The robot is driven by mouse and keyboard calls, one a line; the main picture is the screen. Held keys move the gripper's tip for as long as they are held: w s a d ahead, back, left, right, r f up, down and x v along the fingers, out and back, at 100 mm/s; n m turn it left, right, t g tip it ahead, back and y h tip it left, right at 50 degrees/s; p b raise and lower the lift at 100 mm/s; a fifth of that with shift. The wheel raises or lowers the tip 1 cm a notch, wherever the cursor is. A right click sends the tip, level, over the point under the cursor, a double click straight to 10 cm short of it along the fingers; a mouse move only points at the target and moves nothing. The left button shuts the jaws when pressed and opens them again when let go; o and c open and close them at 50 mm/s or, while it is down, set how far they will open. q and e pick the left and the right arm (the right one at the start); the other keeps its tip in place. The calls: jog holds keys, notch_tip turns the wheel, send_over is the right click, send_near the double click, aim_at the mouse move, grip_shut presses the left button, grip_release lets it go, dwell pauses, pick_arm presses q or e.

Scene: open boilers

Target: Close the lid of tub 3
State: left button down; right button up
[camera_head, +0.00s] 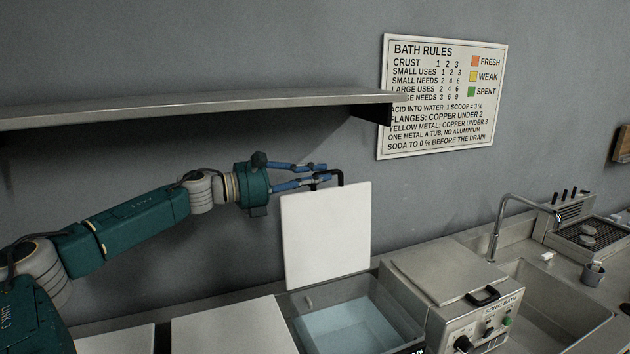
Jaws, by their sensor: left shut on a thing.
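Tub 3 (407,348) is the open tub at the lower middle, with pale blue liquid in it. I take it for tub 3 by its place at the right end of the row; no number is readable. Its white lid (327,236) stands about upright at the tub's back edge. A black handle (341,177) is at the lid's top. My left gripper (318,172) reaches in from the left and is shut on the handle. My right gripper is out of view.
Two closed white lids (234,328) lie left of the open tub. A sonic bath (455,290) with knobs stands right of it, then a sink (550,306) with a tap (497,225). A grey shelf (200,106) overhangs my left arm. A rules sign (441,97) hangs on the wall.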

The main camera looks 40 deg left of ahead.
pick_arm(q)
jog(key=s+d+f+m+b, duration=0.1)
jog(key=s+d+m+b, duration=0.2)
jog(key=d+b, duration=0.4)
jog(key=s+d+f+m+b, duration=0.2)
jog(key=s+d+m+b, duration=0.1)
jog(key=d+b, duration=0.4)
jog(key=shift+s+d+m+b, duration=0.2)
jog(key=shift+s+m+b, duration=0.1)
jog(key=shift+s+b, duration=0.6)
jog(key=shift+w+r, duration=0.1)
jog(key=shift+w, duration=0.05)
jog(key=c, duration=1.8)
grip_release()
